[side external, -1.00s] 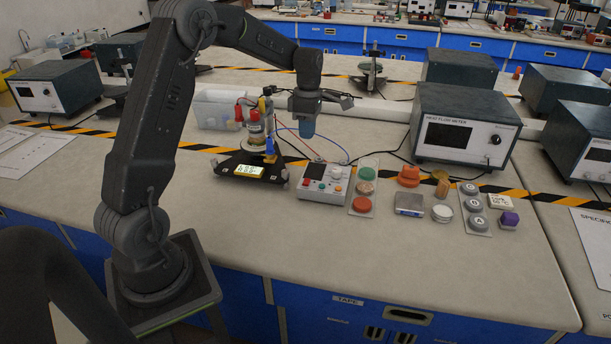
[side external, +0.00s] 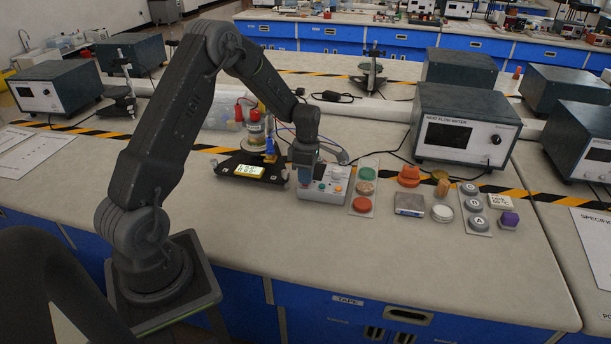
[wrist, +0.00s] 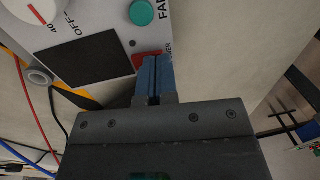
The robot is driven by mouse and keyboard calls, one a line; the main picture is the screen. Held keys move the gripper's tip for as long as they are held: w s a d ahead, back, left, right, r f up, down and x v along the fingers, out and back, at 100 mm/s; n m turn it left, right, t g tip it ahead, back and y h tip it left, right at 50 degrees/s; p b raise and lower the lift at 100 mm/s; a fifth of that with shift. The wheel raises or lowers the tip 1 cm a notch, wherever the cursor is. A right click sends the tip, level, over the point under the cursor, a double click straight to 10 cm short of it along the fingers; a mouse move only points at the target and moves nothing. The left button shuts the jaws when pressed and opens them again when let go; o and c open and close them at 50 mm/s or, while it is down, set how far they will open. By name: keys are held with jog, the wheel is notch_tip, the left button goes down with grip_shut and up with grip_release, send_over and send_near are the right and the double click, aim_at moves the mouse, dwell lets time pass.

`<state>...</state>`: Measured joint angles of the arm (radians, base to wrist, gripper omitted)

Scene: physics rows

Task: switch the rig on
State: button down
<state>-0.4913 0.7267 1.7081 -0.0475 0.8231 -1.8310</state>
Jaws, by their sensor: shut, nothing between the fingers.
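The grey control box (side external: 335,190) stands on the bench right of the black-based rig (side external: 228,166), which has a lit yellow display. In the wrist view the box's panel (wrist: 105,25) shows a red POWER switch (wrist: 140,61), a round green button (wrist: 142,12), a black window and a dial marked OFF. My gripper (side external: 304,180) is over the left part of the box, pointing down. In the wrist view its blue fingers (wrist: 154,64) are shut and empty, with their tips at the red switch and hiding part of it. I cannot tell whether they touch it.
Right of the box is a plate with green, tan and red round buttons (side external: 363,190). Beyond it are an orange object (side external: 409,176), a small scale (side external: 409,205) and a plate of grey lettered buttons (side external: 473,207). A heat flow meter (side external: 465,130) stands behind. The front bench is clear.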

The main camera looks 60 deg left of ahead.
jog(key=shift+s+d+f, duration=0.15)
jog(key=shift+f, duration=0.25)
jog(key=shift+w+a+r, duration=0.2)
jog(key=shift+w+a, duration=0.4)
jog(key=shift+a, duration=0.05)
jog(key=shift+r, duration=0.1)
notch_tip(320, 180, up, 14)
jog(key=w+a, duration=0.1)
dwell(0.6)
